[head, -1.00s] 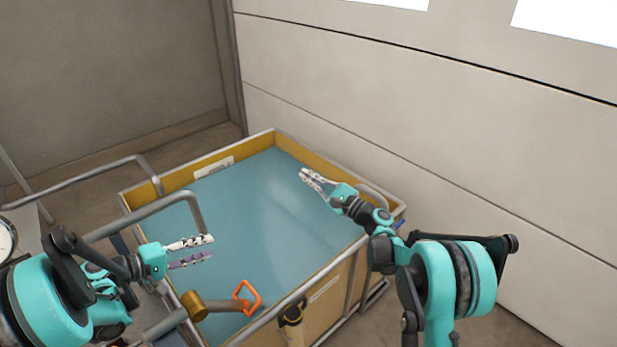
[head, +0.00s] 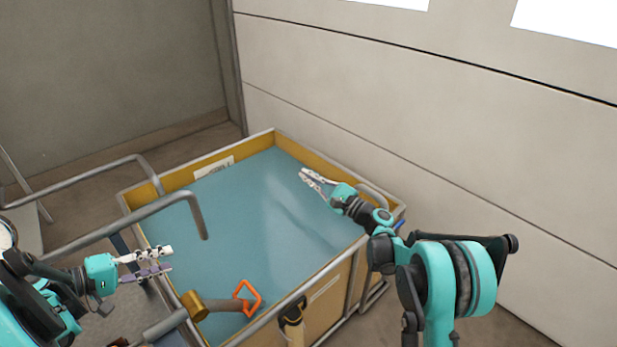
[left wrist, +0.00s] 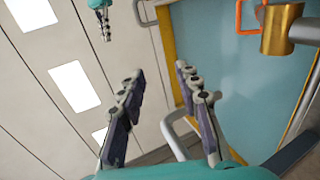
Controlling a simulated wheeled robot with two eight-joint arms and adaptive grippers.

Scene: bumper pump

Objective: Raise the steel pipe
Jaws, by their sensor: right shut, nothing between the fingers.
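Two grey bent steel pipes show at the left of the head view. The nearer one (head: 140,217) rises over the tank's left edge and bends down to an end above the blue surface. The farther one (head: 75,177) bends down at the tank's back left corner. I cannot tell which is the task's pipe. My left gripper (head: 171,260) is open and empty, below and left of the nearer pipe's end. In the left wrist view, a grey pipe (left wrist: 172,133) shows behind the open fingers (left wrist: 158,72). My right gripper (head: 303,174) is shut and empty above the tank's right part.
The yellow-walled tank (head: 330,272) holds a blue surface (head: 250,205). A brass-coloured fitting (head: 193,304) and an orange loop handle (head: 246,299) are at its front left edge. A pale panelled wall (head: 430,110) stands behind.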

